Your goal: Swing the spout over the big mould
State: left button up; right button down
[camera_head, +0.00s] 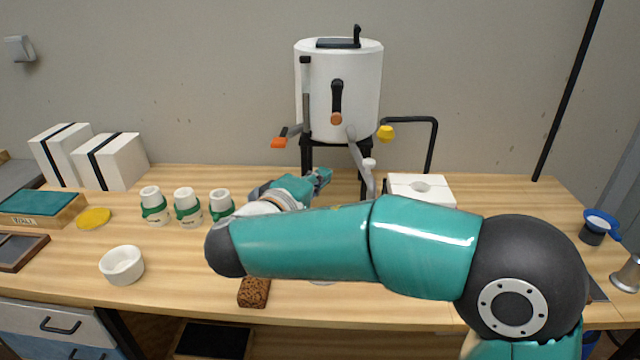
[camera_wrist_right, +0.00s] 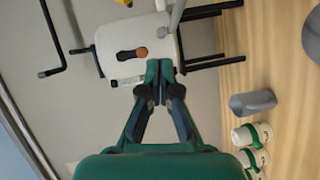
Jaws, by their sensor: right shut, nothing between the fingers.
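The white tank (camera_head: 338,95) stands on a black stand at the back, and fills the top of the right wrist view (camera_wrist_right: 130,40). Its grey spout (camera_head: 360,155) slants down at the front right; a grey pipe that looks like it shows at the wrist view's top (camera_wrist_right: 177,14). A white block mould (camera_head: 437,186) with a round hole lies right of the spout, partly hidden by my right arm. My right gripper (camera_head: 324,177) is shut and empty, left of the spout; its closed fingertips show in the wrist view (camera_wrist_right: 161,68). No contact with the spout shows. My left gripper is out of view.
Several white cups with green bands (camera_head: 187,207) stand left of my right gripper. A white bowl (camera_head: 122,265), a yellow disc (camera_head: 94,218) and strapped white blocks (camera_head: 112,160) are farther left. An orange-tipped lever (camera_head: 282,141) and a yellow-tipped black bar (camera_head: 386,132) flank the tank.

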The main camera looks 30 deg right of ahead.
jog(key=p, duration=0.2)
send_near(361, 163)
notch_tip(361, 163, up, 3)
jog(key=w, duration=0.2)
jog(key=shift+s+d+f, duration=0.2)
jog(key=shift+s+d, duration=0.05)
jog(key=shift+d, duration=0.25)
jog(key=shift+s+d+f, duration=0.2)
jog(key=shift+d, duration=0.3)
jog(key=shift+s+d+f, duration=0.2)
jog(key=shift+s+d, duration=0.05)
jog(key=shift+d, duration=0.25)
